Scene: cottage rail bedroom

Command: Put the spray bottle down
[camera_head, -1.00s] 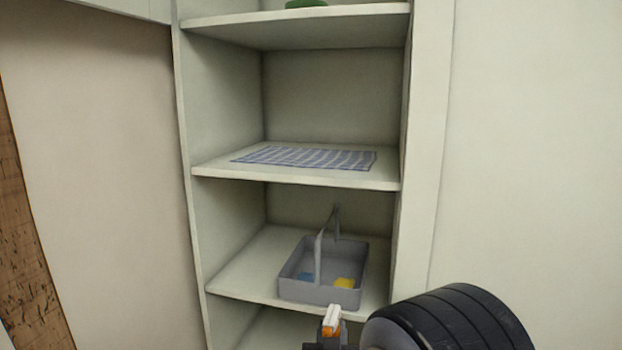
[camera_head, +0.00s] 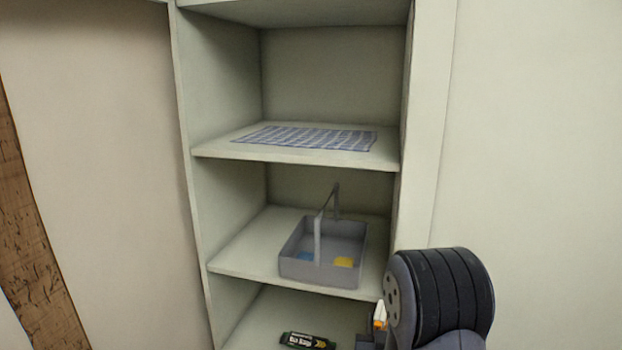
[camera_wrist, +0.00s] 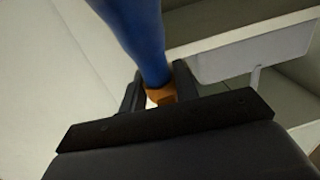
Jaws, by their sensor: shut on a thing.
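The spray bottle shows in the wrist view as a blue body (camera_wrist: 145,35) with an orange neck and a bit of white. My gripper (camera_wrist: 158,88) is shut on it at the neck, and the blue body reaches away to the top edge of that view. In the head view the white and orange top of the spray bottle (camera_head: 379,316) shows beside my arm, in front of the cupboard's right side. Most of the bottle and my fingers are hidden there by my arm. I cannot tell whether the bottle touches a shelf.
A grey caddy (camera_head: 308,272) with blue and yellow items stands on a cupboard shelf. A checked cloth (camera_head: 305,138) lies on the shelf above. A dark green labelled packet (camera_head: 306,340) lies on the shelf below, with bare space around it. The right side panel (camera_head: 405,130) is close to my arm.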

